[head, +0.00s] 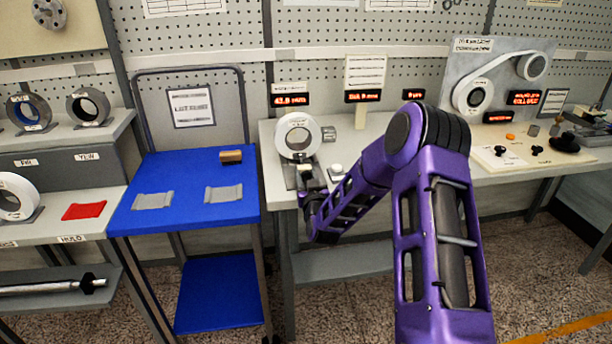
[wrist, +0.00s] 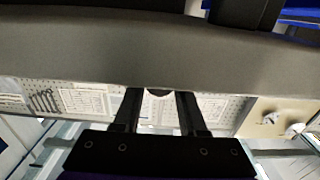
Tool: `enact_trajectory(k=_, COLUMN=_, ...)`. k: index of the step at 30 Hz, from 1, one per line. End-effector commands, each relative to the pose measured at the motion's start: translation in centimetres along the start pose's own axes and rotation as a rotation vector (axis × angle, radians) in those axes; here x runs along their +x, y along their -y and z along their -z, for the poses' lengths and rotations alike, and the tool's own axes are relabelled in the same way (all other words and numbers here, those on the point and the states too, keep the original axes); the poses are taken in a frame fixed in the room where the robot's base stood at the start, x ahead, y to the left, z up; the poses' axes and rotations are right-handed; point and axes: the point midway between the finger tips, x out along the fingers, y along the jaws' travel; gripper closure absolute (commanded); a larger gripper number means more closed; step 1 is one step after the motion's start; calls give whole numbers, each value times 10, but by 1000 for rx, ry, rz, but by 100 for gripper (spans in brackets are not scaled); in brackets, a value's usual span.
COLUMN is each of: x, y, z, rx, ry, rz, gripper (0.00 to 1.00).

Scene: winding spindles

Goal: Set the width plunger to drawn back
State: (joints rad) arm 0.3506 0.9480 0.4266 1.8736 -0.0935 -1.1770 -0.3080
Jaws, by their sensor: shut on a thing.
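My gripper (head: 308,196) is at the front edge of the light bench, just below the stand with the white ring (head: 298,135). In the wrist view my gripper's two dark fingers (wrist: 158,103) stand on either side of a small dark rounded end, which I take to be the width plunger (wrist: 158,92). The fingers are closed on it. In the head view the plunger is hidden by my gripper and wrist, so I cannot tell how far out it stands.
A blue cart (head: 185,215) with grey pads and a brown roll (head: 230,156) stands to the left. A small white-topped button (head: 337,170) is close to my arm. A belt-and-roller panel (head: 500,75) stands at the bench's right. Red readouts line the back.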

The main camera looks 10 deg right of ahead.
Motion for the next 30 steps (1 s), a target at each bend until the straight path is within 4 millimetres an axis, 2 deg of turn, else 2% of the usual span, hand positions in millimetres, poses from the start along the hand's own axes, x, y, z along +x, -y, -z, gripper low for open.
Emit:
enact_trajectory(k=7, x=-30, y=0, z=-1, rx=0, ry=1, rz=1, gripper=100)
enact_trajectory(k=17, x=-36, y=0, z=-2, rx=1, ry=5, rz=0, gripper=100)
enact_trajectory(k=18, x=-36, y=0, z=-2, rx=1, ry=5, rz=0, gripper=54)
enact_trajectory(k=22, x=-35, y=0, z=-2, rx=0, ry=4, rz=0, gripper=30)
enact_trajectory(k=30, x=-34, y=0, z=-1, rx=0, ry=2, rz=0, gripper=30)
